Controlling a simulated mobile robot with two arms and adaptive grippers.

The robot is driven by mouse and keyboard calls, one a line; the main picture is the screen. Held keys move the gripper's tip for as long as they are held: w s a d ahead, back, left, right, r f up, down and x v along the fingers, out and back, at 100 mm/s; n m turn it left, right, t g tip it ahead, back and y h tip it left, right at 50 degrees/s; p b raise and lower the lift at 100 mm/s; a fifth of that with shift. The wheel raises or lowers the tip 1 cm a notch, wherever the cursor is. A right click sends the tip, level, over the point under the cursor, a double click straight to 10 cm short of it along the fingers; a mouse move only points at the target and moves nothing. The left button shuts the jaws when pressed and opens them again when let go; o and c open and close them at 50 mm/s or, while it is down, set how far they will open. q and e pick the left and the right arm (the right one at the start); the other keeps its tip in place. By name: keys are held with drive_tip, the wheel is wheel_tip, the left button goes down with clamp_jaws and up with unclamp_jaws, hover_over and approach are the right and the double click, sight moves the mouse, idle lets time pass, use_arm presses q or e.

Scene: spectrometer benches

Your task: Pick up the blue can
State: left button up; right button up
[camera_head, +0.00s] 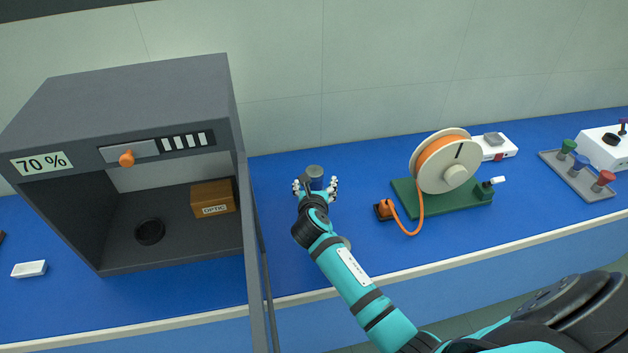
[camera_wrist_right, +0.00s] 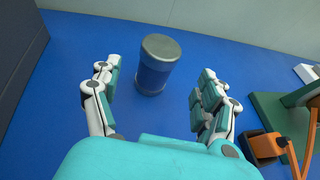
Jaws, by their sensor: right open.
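The blue can (camera_wrist_right: 154,76) stands upright on the blue bench top, with a grey lid and a grey lower edge. In the head view the can (camera_head: 315,171) shows its grey lid near the back of the bench, right of the grey cabinet. My right gripper (camera_head: 316,187) is open just in front of the can. In the right wrist view the fingers of my right gripper (camera_wrist_right: 158,88) are spread to either side, with the can beyond and between them, apart from both. My left gripper is not in view.
A grey cabinet (camera_head: 140,100) with an open door (camera_head: 255,240) stands close on the left, holding a brown box (camera_head: 213,198). A cable reel (camera_head: 445,162) on a green base (camera_head: 470,201) stands right, its orange plug (camera_head: 384,208) nearby. The wall is behind.

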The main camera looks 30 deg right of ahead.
sight(314, 182)
drive_tip(key=shift+x, duration=0.9)
drive_tip(key=shift+w+d+f, duration=0.15)
drive_tip(key=shift+w, duration=0.2)
drive_tip(key=x, duration=0.3)
drive_tip(key=shift+w+f, duration=0.2)
drive_tip(key=shift+f, duration=0.05)
drive_tip(key=shift+w+f, duration=0.1)
drive_tip(key=shift+w, duration=0.15)
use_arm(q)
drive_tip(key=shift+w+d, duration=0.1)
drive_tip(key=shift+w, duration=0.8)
use_arm(e)
drive_tip(key=c, duration=1.4)
